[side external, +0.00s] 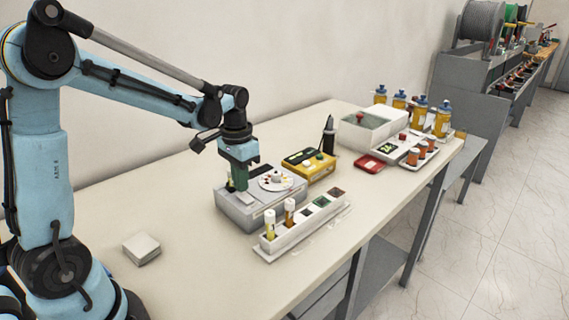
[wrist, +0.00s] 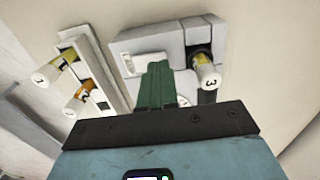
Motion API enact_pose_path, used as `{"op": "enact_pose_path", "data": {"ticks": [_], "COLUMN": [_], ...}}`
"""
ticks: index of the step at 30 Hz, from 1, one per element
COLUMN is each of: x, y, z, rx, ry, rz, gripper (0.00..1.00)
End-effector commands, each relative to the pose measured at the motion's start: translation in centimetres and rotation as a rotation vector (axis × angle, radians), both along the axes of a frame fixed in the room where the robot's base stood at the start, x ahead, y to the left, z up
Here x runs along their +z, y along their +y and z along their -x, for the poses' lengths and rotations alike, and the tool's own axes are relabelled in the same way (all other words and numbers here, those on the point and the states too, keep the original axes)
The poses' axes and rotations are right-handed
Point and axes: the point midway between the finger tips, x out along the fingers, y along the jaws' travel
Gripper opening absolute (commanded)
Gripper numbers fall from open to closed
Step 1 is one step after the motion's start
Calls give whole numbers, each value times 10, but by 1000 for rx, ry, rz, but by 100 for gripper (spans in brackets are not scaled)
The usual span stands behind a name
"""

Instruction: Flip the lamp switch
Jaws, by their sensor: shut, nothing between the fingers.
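The grey box (side external: 268,217) on the bench carries a round white plate with coloured dots (side external: 276,180) and a pale raised switch-like piece (side external: 245,198). In the wrist view the box (wrist: 122,48) shows this pale piece (wrist: 149,58) on its top; I cannot tell for sure that it is the lamp switch. My gripper (side external: 240,188) points down over the box, its green fingers shut and empty. In the wrist view the fingertips (wrist: 158,66) are at the pale piece's edge; contact is unclear. A vial marked 3 (wrist: 206,76) stands in the box beside the fingers.
A white rack (side external: 308,222) with two capped vials stands in front of the box. A yellow device (side external: 318,170) and a black pen-like tool (side external: 328,136) are behind it. A small white block (side external: 141,247) lies left. The bench's left front is mostly clear.

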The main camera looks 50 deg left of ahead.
Motion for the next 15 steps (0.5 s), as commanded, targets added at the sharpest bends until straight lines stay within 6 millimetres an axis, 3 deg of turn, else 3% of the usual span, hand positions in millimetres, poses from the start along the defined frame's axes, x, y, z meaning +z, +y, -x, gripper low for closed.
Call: {"op": "enact_pose_path", "data": {"ticks": [15], "x": [-7], "y": [0], "z": [0], "rx": [0], "ry": [0], "rz": [0], "gripper": [0]}}
